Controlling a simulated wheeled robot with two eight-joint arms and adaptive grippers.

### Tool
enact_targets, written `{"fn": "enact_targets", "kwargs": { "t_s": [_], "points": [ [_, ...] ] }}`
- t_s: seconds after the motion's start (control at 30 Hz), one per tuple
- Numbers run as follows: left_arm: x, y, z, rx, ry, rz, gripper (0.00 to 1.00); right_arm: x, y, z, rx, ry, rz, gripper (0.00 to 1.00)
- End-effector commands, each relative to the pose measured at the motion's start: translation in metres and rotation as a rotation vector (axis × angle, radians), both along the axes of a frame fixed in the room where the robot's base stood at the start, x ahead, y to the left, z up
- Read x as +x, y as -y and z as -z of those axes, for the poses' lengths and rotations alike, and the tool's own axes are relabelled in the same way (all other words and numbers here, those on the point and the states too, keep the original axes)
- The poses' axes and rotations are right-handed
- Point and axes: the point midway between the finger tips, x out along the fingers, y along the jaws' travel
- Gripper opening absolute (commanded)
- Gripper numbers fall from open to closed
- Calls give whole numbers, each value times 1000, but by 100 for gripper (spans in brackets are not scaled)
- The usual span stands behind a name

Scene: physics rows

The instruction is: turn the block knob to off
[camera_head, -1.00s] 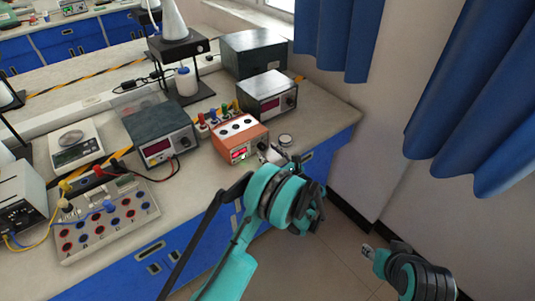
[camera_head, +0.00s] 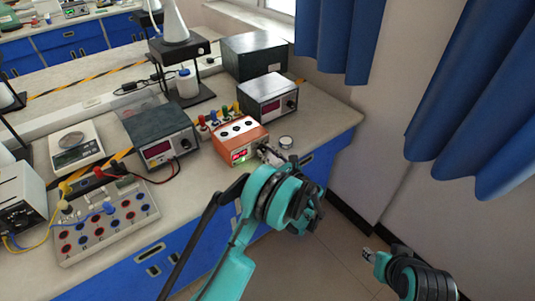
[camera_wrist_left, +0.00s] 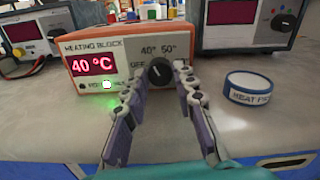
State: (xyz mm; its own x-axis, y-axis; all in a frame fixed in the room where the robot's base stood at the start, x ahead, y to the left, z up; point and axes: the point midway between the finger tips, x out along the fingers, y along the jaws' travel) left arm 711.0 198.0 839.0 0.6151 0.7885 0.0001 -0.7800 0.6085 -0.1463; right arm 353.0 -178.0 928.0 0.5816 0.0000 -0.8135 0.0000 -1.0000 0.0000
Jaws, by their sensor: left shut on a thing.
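The orange-and-white heating block (camera_head: 228,147) stands near the front edge of the bench. In the left wrist view its red display (camera_wrist_left: 92,65) reads 40 °C. Its black knob (camera_wrist_left: 158,71) is at the right of the front face, below the 40° and 50° labels, with OFF to its left. The knob's pale mark seems to point up toward the 40° side. My left gripper (camera_wrist_left: 159,80) has its fingertips on either side of the knob and is shut on it. My right gripper (camera_head: 368,254) hangs over the floor, away from the bench; its jaw opening is unclear.
A small round labelled container (camera_wrist_left: 250,88) sits right of the block. Dark power supplies (camera_head: 268,98) stand behind it and to the left (camera_head: 160,135). Colored-cap vials stand in the block's rear area. A socket board (camera_head: 105,222) with cables lies at the left front.

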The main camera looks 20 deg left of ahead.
Motion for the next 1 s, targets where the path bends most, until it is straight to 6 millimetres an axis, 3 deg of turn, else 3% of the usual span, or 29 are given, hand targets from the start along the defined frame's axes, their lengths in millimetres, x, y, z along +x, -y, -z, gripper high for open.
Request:
{"fn": "enact_targets", "kwargs": {
  "t_s": [1.0],
  "points": [
    [-1, -1, 1, -461, 591, 0, 0, 0, 0, 0, 0, 0, 0, 40]
  ]
}}
